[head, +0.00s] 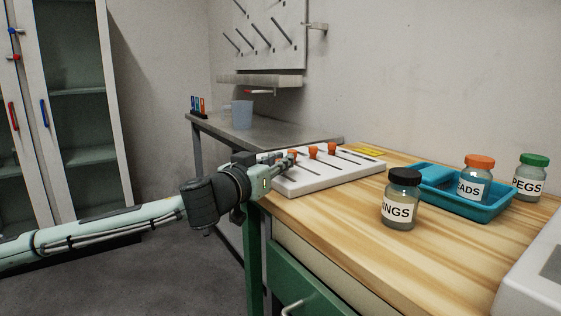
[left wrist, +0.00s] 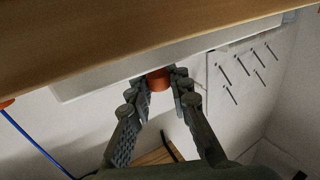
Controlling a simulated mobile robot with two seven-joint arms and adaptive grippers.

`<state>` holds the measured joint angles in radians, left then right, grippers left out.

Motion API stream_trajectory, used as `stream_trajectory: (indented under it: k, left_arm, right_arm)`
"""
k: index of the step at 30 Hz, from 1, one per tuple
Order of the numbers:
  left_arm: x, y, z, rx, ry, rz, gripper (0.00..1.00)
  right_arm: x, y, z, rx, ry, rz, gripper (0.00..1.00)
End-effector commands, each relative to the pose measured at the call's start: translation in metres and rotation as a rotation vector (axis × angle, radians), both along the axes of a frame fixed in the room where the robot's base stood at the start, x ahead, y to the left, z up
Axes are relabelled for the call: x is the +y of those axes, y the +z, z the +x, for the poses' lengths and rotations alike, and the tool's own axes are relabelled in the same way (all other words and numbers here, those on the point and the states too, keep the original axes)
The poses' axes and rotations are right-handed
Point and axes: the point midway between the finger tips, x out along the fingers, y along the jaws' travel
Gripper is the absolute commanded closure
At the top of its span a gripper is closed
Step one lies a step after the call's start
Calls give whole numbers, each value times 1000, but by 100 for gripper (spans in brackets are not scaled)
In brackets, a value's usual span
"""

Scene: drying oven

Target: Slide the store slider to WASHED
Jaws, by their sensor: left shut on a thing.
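A white slider board (head: 330,174) with dark slots and several orange knobs lies on the wooden bench. Two orange knobs (head: 313,151) and (head: 331,148) stand clear of the gripper; another orange knob (head: 292,154) is at the fingers. My left gripper (head: 287,161) reaches over the board's left end. In the left wrist view my left gripper (left wrist: 162,84) has its fingers closed around an orange slider knob (left wrist: 158,79). I cannot read any WASHED or store marking, so I cannot tell which slider this is. My right gripper is not in view.
A black-lidded jar (head: 402,200) stands at the front of the wooden bench (head: 345,225). Behind it is a blue tray (head: 484,211) with an orange-lidded jar (head: 475,180). A green-lidded jar (head: 531,178) stands at right. A beaker (head: 242,114) stands on the grey side table.

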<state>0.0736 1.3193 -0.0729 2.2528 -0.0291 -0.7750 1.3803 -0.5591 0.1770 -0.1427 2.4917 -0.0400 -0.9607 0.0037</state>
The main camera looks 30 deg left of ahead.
Motion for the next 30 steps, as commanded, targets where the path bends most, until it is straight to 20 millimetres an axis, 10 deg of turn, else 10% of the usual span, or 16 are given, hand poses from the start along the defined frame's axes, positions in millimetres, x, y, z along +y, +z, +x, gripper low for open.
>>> stream_trajectory:
  k: [4,5,10,30]
  left_arm:
    - [0,0,0,0,1,-1,100]
    - [1,0,0,0,1,-1,80]
    - [0,0,0,0,1,-1,59]
    - [-1,-3,-20,5,1,-2,59]
  right_arm:
    - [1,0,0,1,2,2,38]
    - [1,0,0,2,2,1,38]
    - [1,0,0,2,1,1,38]
    - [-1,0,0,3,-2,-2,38]
